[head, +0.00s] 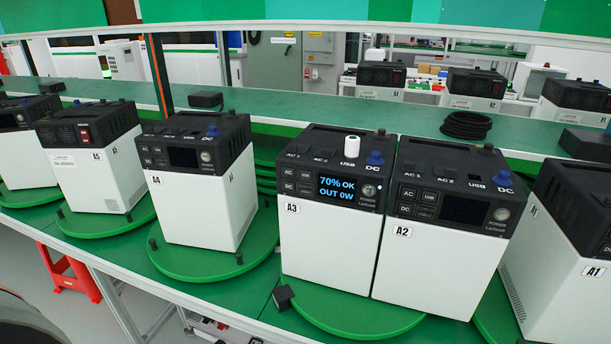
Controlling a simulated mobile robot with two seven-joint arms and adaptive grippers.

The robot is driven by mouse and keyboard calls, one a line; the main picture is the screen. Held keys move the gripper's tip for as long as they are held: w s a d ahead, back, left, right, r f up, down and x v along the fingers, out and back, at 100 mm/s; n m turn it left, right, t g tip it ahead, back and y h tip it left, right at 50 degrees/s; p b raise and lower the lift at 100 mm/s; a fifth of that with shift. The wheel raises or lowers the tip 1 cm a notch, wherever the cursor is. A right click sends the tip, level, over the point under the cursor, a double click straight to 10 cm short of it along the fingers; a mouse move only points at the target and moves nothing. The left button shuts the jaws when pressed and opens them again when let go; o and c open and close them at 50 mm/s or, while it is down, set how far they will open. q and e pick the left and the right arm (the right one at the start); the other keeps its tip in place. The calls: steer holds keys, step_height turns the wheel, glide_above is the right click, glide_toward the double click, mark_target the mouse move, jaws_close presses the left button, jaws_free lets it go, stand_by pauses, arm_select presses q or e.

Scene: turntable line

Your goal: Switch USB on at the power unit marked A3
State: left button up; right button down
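The power unit marked A3 (318,240) is a white box with a black top, standing on a green turntable near the middle of the head view. Its display (337,188) is lit and reads "70% OK" and "OUT 0W". Left of the display are small dark buttons, with a USB button (305,174) in the upper row; whether it is lit I cannot tell. A round power button (369,190) is right of the display. A white cylindrical piece (352,146) stands on top behind the USB label, and a blue cap (375,158) is at DC. Neither gripper is in view.
Unit A2 (425,257) stands close beside A3 on the right, its display dark. A4 (205,200) and A5 (95,170) stand left, A1 (560,270) right. A small black block (284,297) is at the turntable's front left. A coiled black cable (466,125) lies behind.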

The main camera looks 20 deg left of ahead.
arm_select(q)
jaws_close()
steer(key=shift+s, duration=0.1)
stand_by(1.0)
